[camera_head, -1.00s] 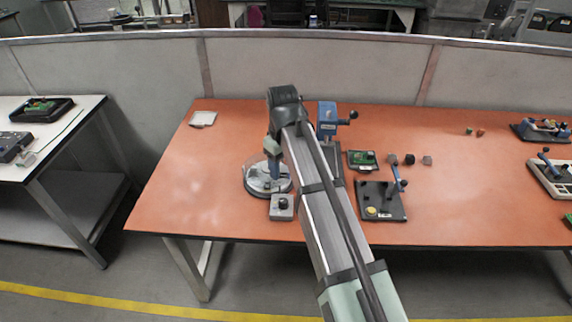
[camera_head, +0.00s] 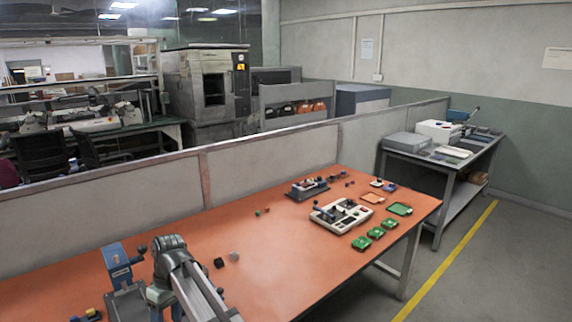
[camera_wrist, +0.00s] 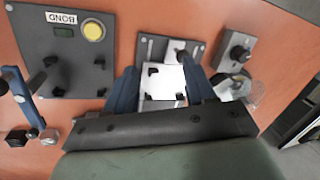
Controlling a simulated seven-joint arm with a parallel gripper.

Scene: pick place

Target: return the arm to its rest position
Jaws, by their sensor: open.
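My gripper (camera_wrist: 160,70) shows in the wrist view with its two blue fingers apart and nothing held between them. It hangs over a dark plate (camera_wrist: 192,47) that carries a white square piece (camera_wrist: 160,82); how far above I cannot tell. In the head view my arm (camera_head: 180,270) is at the lower left over the orange table (camera_head: 260,275), and the gripper's fingertips cannot be made out there.
A "BOND" panel (camera_wrist: 65,80) with a yellow button lies left of the gripper, a knob box (camera_wrist: 236,50) right. A blue-headed device (camera_head: 117,262) stands beside my arm.

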